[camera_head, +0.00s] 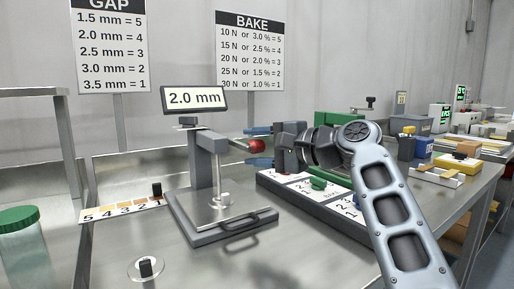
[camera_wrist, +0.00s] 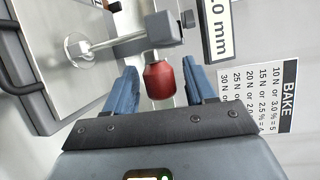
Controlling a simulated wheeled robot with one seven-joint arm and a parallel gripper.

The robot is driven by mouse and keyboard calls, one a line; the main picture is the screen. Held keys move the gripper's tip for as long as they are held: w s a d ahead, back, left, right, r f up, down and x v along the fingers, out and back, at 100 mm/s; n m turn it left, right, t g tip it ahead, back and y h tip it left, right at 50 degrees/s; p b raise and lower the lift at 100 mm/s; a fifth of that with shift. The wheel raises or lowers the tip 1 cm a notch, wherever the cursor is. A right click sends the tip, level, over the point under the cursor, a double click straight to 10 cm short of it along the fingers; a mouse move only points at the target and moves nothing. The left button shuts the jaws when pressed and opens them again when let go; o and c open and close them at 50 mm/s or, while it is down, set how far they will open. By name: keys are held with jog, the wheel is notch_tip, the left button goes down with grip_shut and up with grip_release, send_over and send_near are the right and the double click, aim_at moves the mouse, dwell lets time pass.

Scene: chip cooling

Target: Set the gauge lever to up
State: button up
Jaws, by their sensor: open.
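The gauge (camera_head: 214,180) stands on a grey base on the steel table, with a display (camera_head: 195,98) reading 2.0 mm on top. Its lever sticks out to the right and ends in a red knob (camera_head: 256,146). My gripper (camera_head: 258,147) is open, with its blue fingers on either side of the knob. In the wrist view the red knob (camera_wrist: 159,80) sits between the two fingers of my gripper (camera_wrist: 161,85), with gaps on both sides. The lever's far end and its pivot are partly hidden in the head view.
A numbered strip (camera_head: 125,208) lies left of the gauge, and a round disc (camera_head: 147,269) lies in front. GAP (camera_head: 110,45) and BAKE (camera_head: 250,50) signs stand behind.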

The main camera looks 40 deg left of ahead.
jog(key=shift+c, duration=0.3)
grip_shut()
dwell(0.3)
